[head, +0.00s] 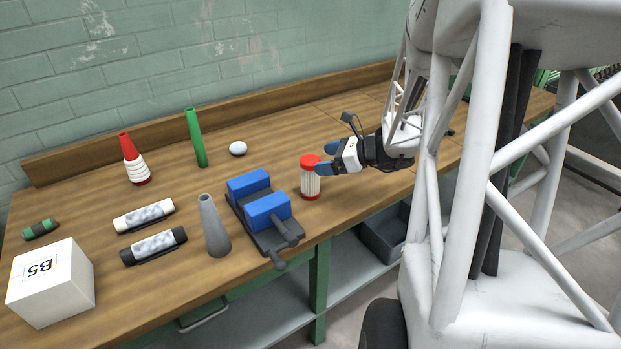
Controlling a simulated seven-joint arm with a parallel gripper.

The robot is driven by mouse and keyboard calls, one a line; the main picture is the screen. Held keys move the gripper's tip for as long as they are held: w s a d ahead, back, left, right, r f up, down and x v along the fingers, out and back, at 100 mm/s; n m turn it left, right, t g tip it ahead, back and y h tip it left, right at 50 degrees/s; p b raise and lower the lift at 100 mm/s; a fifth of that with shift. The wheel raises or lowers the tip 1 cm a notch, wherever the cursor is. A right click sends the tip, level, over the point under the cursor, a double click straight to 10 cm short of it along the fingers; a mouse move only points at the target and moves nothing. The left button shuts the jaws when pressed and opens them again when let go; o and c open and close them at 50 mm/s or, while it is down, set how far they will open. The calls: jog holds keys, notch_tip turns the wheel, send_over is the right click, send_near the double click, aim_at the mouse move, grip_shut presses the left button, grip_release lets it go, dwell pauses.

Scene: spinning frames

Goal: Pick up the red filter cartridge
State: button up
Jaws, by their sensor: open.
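The red filter cartridge (310,180) stands upright near the front edge of the wooden workbench, with a red cap, a pale ribbed body and a red base. My gripper (325,159) comes in from the right with its blue fingertips at the height of the red cap. The fingers are apart; one is at the back of the cap and the other at its right side. I cannot tell whether they touch it.
A blue-jawed vise (264,212) stands just left of the cartridge.

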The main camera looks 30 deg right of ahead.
aim_at(315, 160)
jog(key=shift+w+a, duration=0.1)
jog(key=shift+x, duration=2.45)
jog(key=shift+f, duration=0.1)
jog(key=shift+c, duration=0.2)
jog(key=c, duration=1.3)
jog(key=shift+r, duration=5.05)
